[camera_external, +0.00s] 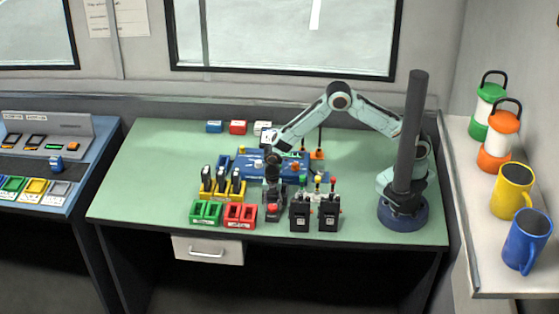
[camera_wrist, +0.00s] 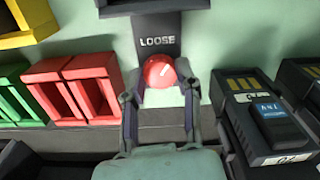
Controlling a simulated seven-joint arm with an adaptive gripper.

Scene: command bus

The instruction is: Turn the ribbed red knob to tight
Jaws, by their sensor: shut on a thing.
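The red knob (camera_wrist: 159,71) sits on a dark fixture (camera_wrist: 157,35) marked LOOSE just beyond it in the wrist view. My gripper (camera_wrist: 159,88) has one finger on each side of the knob and is shut on it. In the external view the red knob (camera_external: 272,209) shows low at the front of the table, below my gripper (camera_external: 272,188). The ribs are too small to make out. No "tight" mark shows; the near side of the knob is partly hidden by my gripper.
Red bins (camera_external: 239,216) and green bins (camera_external: 206,213) stand left of the knob. Black radio-like units (camera_external: 300,214) stand close on the right. A blue board (camera_external: 257,166) with small parts lies behind. The table's left side (camera_external: 140,190) is clear.

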